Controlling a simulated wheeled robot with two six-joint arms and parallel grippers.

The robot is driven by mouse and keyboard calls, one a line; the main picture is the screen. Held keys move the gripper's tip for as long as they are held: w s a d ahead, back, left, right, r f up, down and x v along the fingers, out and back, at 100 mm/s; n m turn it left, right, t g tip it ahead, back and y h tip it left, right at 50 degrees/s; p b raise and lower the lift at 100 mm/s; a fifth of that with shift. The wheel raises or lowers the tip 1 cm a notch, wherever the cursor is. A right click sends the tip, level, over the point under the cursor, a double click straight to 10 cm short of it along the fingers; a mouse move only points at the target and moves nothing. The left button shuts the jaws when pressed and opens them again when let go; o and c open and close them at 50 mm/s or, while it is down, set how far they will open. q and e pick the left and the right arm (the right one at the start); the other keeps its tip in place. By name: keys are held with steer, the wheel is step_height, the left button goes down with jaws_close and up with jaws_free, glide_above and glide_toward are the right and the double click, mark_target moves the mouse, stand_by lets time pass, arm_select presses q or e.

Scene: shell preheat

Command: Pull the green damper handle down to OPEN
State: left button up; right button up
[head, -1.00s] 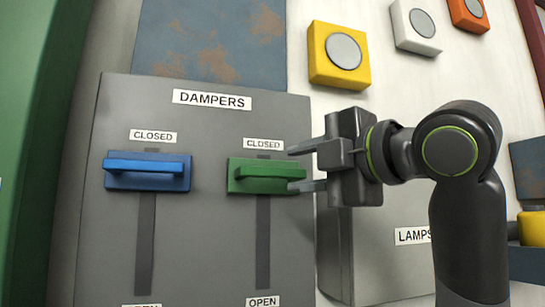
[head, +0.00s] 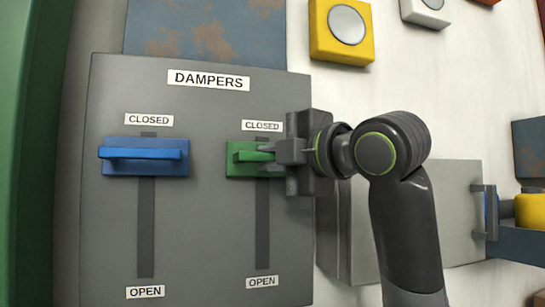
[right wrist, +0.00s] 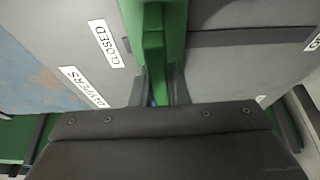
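The green damper handle (head: 247,157) is at the top of its slot on the grey dampers panel (head: 205,215), beside the CLOSED label (head: 262,126). The OPEN label (head: 262,282) is at the slot's lower end. My right gripper (head: 268,159) comes in from the right with one finger above and one below the handle's bar, close against it, and appears shut on it. In the right wrist view the green handle (right wrist: 153,45) runs between the two fingertips (right wrist: 160,88). My left gripper is in neither view.
A blue damper handle (head: 145,156) is at CLOSED in the slot to the left. A yellow box with a round grey button (head: 341,30) is above right. A grey box (head: 455,210) stands out from the wall to the right. The panel below the green handle is clear.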

jaws_close()
steer(key=shift+f, duration=0.1)
step_height(320, 180, down, 16)
steer(key=b, duration=1.4)
steer(key=shift+r+b, duration=0.25)
steer(key=shift+b, duration=0.05)
steer(key=shift+w+f, duration=0.1)
steer(key=o, duration=0.5)
jaws_free()
steer(key=shift+o, duration=0.6)
